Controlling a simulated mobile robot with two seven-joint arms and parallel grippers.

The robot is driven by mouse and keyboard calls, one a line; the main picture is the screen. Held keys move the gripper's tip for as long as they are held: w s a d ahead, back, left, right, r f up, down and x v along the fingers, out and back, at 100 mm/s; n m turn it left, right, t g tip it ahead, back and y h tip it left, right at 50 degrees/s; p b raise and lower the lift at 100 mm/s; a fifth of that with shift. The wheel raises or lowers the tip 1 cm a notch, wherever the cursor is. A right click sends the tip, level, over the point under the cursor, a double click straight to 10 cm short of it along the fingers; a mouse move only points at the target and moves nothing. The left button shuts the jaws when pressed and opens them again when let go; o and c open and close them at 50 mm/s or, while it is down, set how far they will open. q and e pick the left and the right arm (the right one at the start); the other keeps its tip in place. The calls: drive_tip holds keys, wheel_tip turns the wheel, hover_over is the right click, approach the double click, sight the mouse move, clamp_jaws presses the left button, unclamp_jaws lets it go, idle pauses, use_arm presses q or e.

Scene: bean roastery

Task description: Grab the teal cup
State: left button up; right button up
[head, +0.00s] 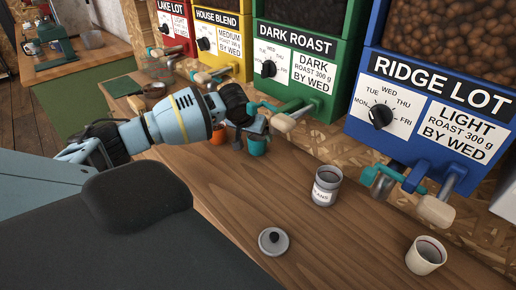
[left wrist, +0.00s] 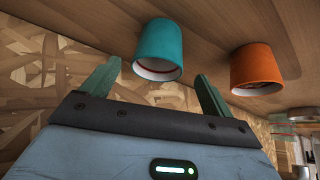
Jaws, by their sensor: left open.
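The teal cup (head: 257,146) stands on the wooden counter below the green dispenser, partly hidden behind my left gripper in the head view. The left wrist view shows the teal cup (left wrist: 158,50) just beyond the fingertips, between the two fingers and apart from them. My left gripper (head: 256,122) is open and empty, and its two green fingers (left wrist: 154,84) show in the left wrist view. My right gripper is in neither view.
An orange cup (left wrist: 258,70) stands beside the teal cup. The green dispenser (head: 294,64) and blue dispenser (head: 425,110) line the back.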

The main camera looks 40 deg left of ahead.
sight(257, 139)
use_arm(q)
drive_tip(key=x, duration=0.4)
drive_tip(key=shift+d+f, duration=0.25)
drive_tip(key=shift+w+a+f, duration=0.1)
drive_tip(key=shift+w+f, duration=0.1)
drive_tip(key=shift+f, duration=0.05)
drive_tip(key=c, duration=1.1)
drive_tip(key=shift+r, duration=0.1)
